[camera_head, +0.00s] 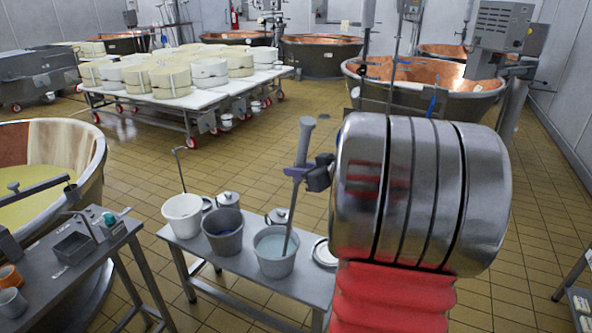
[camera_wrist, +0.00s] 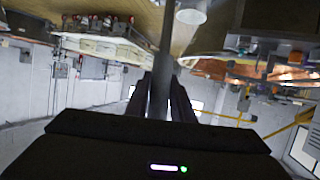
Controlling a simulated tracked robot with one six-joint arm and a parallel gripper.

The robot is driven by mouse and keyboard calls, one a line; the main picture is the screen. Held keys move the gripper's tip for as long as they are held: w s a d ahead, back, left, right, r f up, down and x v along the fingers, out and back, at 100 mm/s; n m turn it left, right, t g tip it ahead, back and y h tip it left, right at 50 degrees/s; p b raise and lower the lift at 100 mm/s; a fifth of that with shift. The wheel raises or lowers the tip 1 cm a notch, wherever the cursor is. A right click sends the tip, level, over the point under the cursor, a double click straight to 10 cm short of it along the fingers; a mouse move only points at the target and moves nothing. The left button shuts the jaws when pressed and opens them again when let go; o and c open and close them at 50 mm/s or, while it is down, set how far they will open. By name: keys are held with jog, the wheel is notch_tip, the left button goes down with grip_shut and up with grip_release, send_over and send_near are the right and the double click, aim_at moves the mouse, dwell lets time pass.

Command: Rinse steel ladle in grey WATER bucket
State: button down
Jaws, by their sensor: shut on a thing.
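The steel ladle (camera_head: 296,185) stands nearly upright, tilted slightly, with a thick grey upper end. My gripper (camera_head: 319,173) is shut on its shaft, above the bench. The ladle's lower end goes into a grey bucket (camera_head: 275,262) holding pale bluish liquid, the rightmost of three buckets; its bowl is hidden there. I cannot read any label saying which is WATER. In the wrist view the ladle shaft (camera_wrist: 167,40) runs up between my gripper's dark fingers (camera_wrist: 160,100).
The buckets stand on a small steel bench (camera_head: 213,262), with a white bucket (camera_head: 183,218) at left holding a thin rod, and lidded pots behind. A round lid (camera_head: 325,253) lies right of the ladle's bucket. A side table (camera_head: 75,262) and a large vat (camera_head: 98,165) are at left.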

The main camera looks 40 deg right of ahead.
dwell(0.3)
jog(key=shift+w+a, duration=0.15)
jog(key=shift+a, duration=0.35)
jog(key=shift+w+a, duration=0.15)
jog(key=shift+a, duration=0.35)
jog(key=shift+s+d, duration=0.25)
jog(key=shift+d, duration=0.75)
jog(key=shift+a, duration=0.15)
jog(key=shift+w+a, duration=0.25)
jog(key=shift+a, duration=0.6)
jog(key=shift+d, duration=0.1)
jog(key=shift+s+d, duration=0.3)
jog(key=shift+d, duration=0.6)
jog(key=shift+a, duration=0.1)
